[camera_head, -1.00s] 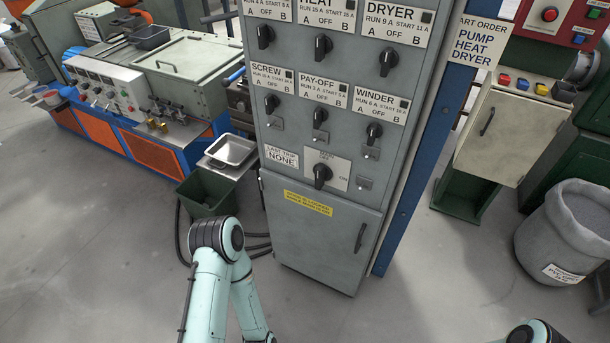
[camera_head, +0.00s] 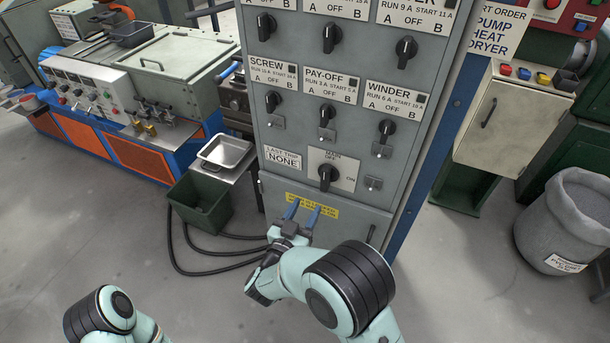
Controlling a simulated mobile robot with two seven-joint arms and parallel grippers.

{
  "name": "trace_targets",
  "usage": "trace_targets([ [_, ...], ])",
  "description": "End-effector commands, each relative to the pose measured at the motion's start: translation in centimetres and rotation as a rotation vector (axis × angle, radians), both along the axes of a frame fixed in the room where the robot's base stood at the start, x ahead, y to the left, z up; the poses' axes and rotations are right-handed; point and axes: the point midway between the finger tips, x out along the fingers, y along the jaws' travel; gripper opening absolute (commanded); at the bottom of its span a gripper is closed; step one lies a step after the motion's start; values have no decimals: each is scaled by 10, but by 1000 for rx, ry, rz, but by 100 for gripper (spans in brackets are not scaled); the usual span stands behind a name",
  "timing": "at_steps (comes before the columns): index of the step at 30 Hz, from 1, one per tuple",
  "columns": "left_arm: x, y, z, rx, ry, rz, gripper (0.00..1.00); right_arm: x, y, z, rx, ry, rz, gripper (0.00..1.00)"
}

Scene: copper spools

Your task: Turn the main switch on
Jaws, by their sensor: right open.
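The main switch (camera_head: 328,177) is a black rotary knob on a white plate, low on the grey control cabinet (camera_head: 340,147). Its plate reads MAIN OFF above the knob and ON at its right. The knob's pointer stands upright, toward OFF. My right gripper (camera_head: 302,209) is in front of the cabinet's lower door, below and a little left of the switch, over the yellow label. Its two blue fingers are apart and empty, pointing up toward the switch without visibly touching it. My left arm shows at the bottom left; its gripper is out of view.
Several other black knobs, such as PAY-OFF (camera_head: 326,114) and WINDER (camera_head: 387,127), sit above the main switch. A green bin (camera_head: 200,204) and a metal tray (camera_head: 226,152) stand left of the cabinet. A grey bin (camera_head: 568,225) stands at the right. Black hoses lie on the floor.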

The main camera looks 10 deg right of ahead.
Motion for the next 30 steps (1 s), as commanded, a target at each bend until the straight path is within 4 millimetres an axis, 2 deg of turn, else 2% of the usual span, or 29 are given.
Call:
trace_targets([
  [18, 8, 0, 20, 0, -9, 0, 43, 93, -63, 0, 0, 2, 2, 49],
  [24, 9, 0, 22, 0, -10, 0, 43, 106, -72, -1, -1, 3, 2, 49],
  [30, 9, 0, 22, 0, -10, 0, 43, 107, -73, -1, 0, 4, 3, 49],
])
